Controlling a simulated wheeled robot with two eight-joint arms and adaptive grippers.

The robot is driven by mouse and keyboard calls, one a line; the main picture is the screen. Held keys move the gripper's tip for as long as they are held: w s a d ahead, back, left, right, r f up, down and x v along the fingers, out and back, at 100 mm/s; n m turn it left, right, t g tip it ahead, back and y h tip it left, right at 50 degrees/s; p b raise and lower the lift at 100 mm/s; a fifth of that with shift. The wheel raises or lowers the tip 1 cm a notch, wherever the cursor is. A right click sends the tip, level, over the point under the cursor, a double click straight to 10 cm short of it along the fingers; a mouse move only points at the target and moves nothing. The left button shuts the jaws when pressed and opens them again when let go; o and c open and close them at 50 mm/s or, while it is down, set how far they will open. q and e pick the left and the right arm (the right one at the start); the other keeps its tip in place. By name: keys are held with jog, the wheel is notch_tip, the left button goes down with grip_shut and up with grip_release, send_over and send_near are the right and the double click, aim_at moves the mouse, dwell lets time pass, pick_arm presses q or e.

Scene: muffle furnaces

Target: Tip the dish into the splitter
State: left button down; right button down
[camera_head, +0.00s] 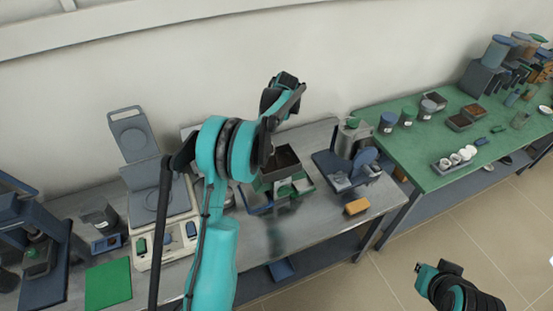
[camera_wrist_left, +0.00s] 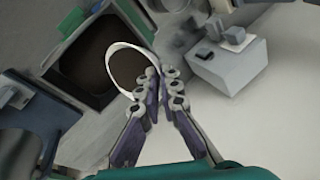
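The splitter (camera_head: 281,160), a green-edged box with a dark brown interior, stands on the grey bench in the head view. Its dark opening also shows at the upper left of the left wrist view (camera_wrist_left: 80,62). The dish shows there as a thin white curved rim (camera_wrist_left: 112,52), tilted in front of the opening. My left gripper (camera_wrist_left: 167,84) has its fingers close together at the rim's right end and appears shut on it. In the head view my arm hides the dish. My right gripper (camera_head: 426,271) is at the lower right, far from the splitter; its fingers are unclear.
A pale balance-like device (camera_head: 163,225) and a green mat (camera_head: 108,285) are left of the splitter. A green table (camera_head: 430,165) with jars and trays stands farther right.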

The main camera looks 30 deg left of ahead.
pick_arm(q)
jog(key=shift+w+d+r+y, duration=0.15)
jog(key=shift+d+y, duration=0.15)
jog(key=shift+y, duration=0.1)
jog(key=shift+a, duration=0.1)
jog(key=shift+w+d+r+g+y+b, duration=0.25)
jog(key=shift+d+g+y+b, duration=0.25)
jog(key=shift+d+y, duration=0.15)
jog(key=shift+a, duration=0.1)
